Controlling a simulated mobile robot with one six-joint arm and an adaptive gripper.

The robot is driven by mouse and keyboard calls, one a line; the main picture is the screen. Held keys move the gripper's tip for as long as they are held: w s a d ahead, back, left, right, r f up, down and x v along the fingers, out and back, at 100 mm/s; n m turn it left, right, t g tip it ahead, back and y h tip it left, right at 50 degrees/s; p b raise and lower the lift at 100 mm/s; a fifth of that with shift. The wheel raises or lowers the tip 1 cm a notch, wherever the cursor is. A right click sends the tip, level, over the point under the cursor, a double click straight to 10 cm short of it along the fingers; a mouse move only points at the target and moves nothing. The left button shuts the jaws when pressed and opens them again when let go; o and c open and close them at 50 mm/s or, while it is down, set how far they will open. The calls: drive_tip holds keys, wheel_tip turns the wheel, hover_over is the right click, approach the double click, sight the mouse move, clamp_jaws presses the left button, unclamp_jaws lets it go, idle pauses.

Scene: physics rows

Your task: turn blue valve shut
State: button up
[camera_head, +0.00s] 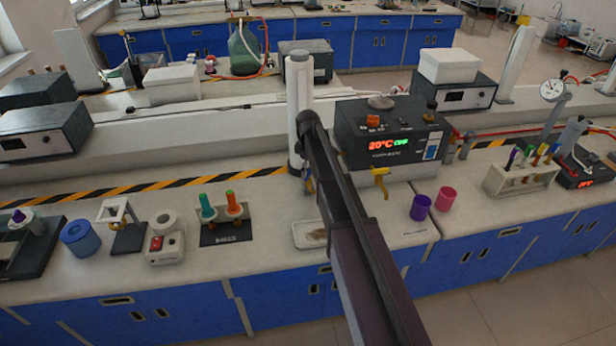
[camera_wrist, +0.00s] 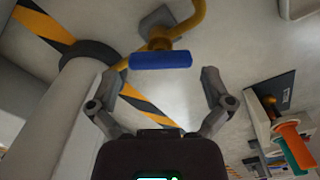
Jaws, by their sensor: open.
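The blue valve handle (camera_wrist: 161,60) is a short bar lying crosswise in the wrist view, on a curved yellow pipe (camera_wrist: 189,22) with a grey square mounting plate. My gripper (camera_wrist: 160,82) is open, with one finger to each side of the handle in the picture. Nothing is between the fingertips, and the handle appears just beyond them; I cannot tell the exact gap. In the head view my arm covers the handle and most of my gripper. A yellow pipe part (camera_head: 380,180) shows right of my arm there.
A white post (camera_head: 300,100) stands close by; it also shows in the wrist view (camera_wrist: 62,110). A rack with green and orange-topped tubes (camera_head: 222,230) and a white tray (camera_head: 309,235) are left of my arm. A dark heater box (camera_head: 390,135) and purple cup (camera_head: 420,207) are right.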

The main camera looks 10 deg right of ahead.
drive_tip(key=shift+f+b, duration=0.5)
drive_tip(key=shift+f, duration=0.3)
drive_tip(key=c, duration=0.8)
